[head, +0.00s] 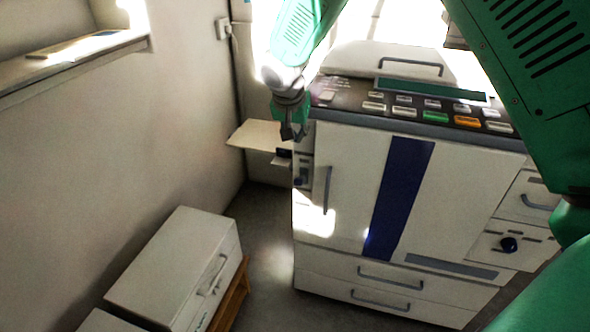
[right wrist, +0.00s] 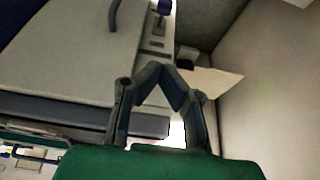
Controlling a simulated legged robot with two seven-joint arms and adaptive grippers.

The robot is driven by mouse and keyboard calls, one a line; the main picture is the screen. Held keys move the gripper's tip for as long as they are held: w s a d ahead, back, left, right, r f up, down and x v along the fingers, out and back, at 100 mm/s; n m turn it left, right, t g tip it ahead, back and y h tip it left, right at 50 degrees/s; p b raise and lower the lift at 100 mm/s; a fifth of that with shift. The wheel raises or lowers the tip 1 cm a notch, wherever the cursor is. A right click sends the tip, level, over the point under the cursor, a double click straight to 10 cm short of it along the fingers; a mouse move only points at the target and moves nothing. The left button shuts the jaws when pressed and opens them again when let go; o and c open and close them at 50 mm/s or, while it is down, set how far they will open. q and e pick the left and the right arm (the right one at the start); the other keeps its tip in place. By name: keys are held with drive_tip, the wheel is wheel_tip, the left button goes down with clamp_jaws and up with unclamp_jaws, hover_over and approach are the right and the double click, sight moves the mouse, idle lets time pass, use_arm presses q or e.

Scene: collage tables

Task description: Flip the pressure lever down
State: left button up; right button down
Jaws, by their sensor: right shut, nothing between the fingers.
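The large white printer-copier (head: 345,170) stands right of centre in the head view. A narrow control strip (head: 303,195) runs down its left front edge. A small dark-blue part on that strip (head: 301,180) looks like the pressure lever; it also shows at the top of the right wrist view (right wrist: 164,7). It is too small to tell whether it is up or down. My right gripper (head: 293,133) is shut and empty, above the strip at the machine's upper left corner. Its fingers meet in the right wrist view (right wrist: 161,72). My left gripper is not in view.
A pale side tray (head: 258,134) sticks out left of the machine, close to my right gripper. Coloured buttons (head: 436,117) line the top panel. Floor between is clear.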

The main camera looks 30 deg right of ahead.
drive_tip(key=b, duration=0.2)
hover_over(299, 178)
drive_tip(key=d, duration=0.2)
drive_tip(key=f, duration=0.6)
drive_tip(key=w+f, duration=0.1)
drive_tip(key=f, duration=0.2)
drive_tip(key=shift+a+f, duration=0.2)
drive_tip(key=shift+f, duration=0.15)
drive_tip(key=shift+s+a+f, duration=0.2)
drive_tip(key=shift+a+f, duration=0.05)
drive_tip(key=shift+f, duration=0.35)
drive_tip(key=shift+s+a+f, duration=0.15)
drive_tip(key=shift+a+f, duration=0.05)
drive_tip(key=shift+f, duration=0.35)
drive_tip(key=shift+s+a+f, duration=0.2)
drive_tip(key=shift+a+f, duration=0.3)
drive_tip(key=shift+a, duration=0.05)
drive_tip(key=shift+d, duration=0.1)
drive_tip(key=shift+d+f, duration=0.1)
drive_tip(key=shift+d, duration=0.05)
